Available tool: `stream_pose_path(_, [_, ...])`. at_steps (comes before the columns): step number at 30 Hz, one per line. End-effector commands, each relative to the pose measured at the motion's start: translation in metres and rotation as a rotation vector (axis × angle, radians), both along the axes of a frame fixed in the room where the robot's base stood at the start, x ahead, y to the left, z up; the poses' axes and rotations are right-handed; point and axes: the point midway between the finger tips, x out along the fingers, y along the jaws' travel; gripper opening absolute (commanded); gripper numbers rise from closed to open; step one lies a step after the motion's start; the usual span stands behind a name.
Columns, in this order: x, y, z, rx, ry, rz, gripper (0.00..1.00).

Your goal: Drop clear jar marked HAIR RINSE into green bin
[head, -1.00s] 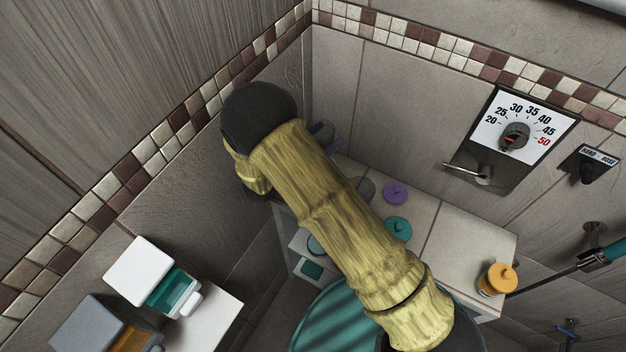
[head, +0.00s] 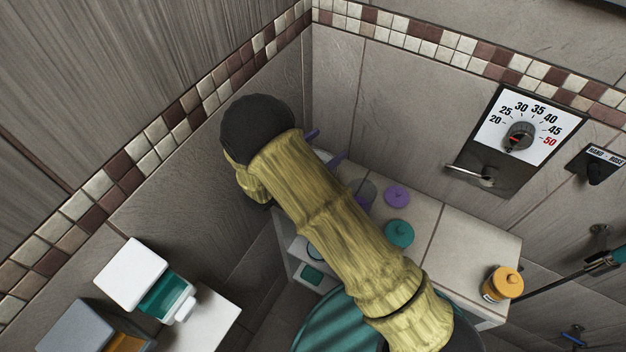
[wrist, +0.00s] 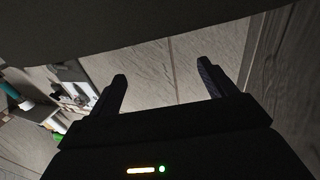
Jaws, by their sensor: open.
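My gripper (head: 323,147) is mostly hidden behind my own arm in the head view; its fingers show near the wall corner, above the back of the tiled ledge. In the wrist view my gripper (wrist: 162,70) is open, with nothing between its fingers but bare wall tile behind. A clear jar with something purple low in it (head: 367,191) stands on the ledge, partly hidden by my arm. I cannot read any label on it, so I cannot tell if it is HAIR RINSE. No green bin can be made out for sure.
Purple (head: 397,196) and teal (head: 399,234) round lids or lidded jars sit on the ledge (head: 452,238). An orange-lidded jar (head: 502,284) stands at its right end. A large teal round thing (head: 325,322) is below my arm. Dispensers (head: 133,275) are at left.

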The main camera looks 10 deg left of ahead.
Motion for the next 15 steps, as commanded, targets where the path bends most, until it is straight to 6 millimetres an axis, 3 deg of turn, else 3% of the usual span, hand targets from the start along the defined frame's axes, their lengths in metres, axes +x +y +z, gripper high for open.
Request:
stream_pose_path(8, [0.000,0.000,0.010,0.002,-0.001,0.000,0.83])
stream_pose_path(15, [0.000,0.000,0.041,0.004,-0.003,-0.001,0.83])
